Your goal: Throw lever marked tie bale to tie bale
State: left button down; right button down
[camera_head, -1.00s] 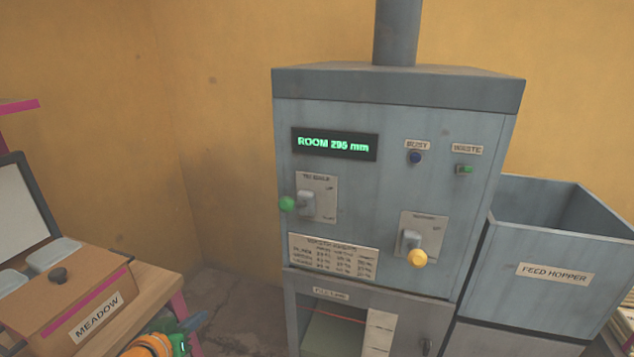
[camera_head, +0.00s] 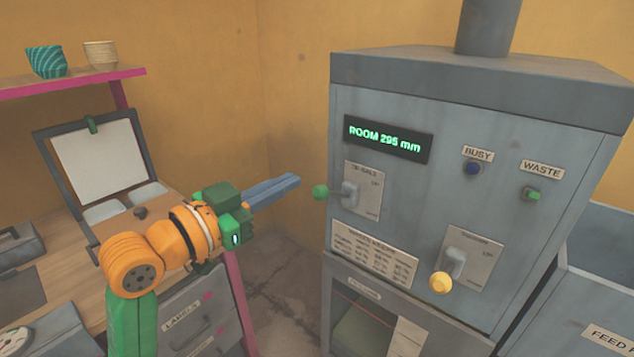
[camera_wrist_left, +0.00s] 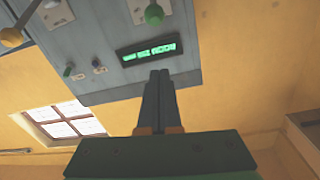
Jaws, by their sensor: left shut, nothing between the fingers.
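The lever marked tie bale has a green ball knob (camera_head: 320,192) pointing left from its grey pivot on a cream plate (camera_head: 364,190), on the front of the grey press (camera_head: 400,120). The knob also shows in the left wrist view (camera_wrist_left: 154,15). My left gripper (camera_head: 297,181) is shut and empty, its fingertips a little left of the green knob and apart from it in the picture. It shows in the wrist view (camera_wrist_left: 160,75) below the lit display. My right gripper is not in view.
A second lever with a yellow knob (camera_head: 440,283) sits lower right on the press. The display (camera_head: 388,139) reads ROOM 295 mm. BUSY (camera_head: 473,168) and WASTE (camera_head: 533,194) buttons are at right. A wooden desk (camera_head: 70,235) and a shelf (camera_head: 70,82) stand left.

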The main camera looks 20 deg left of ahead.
pick_arm(q)
jog(key=p, duration=0.3)
send_over(319, 195)
jog(key=shift+w+d+r, duration=0.15)
jog(key=shift+d+r, duration=0.1)
jog(key=shift+d, duration=0.1)
jog(key=f, duration=0.3)
jog(key=shift+a+f, duration=0.3)
jog(key=shift+s+a+f, duration=0.2)
jog(key=shift+s+f, duration=0.1)
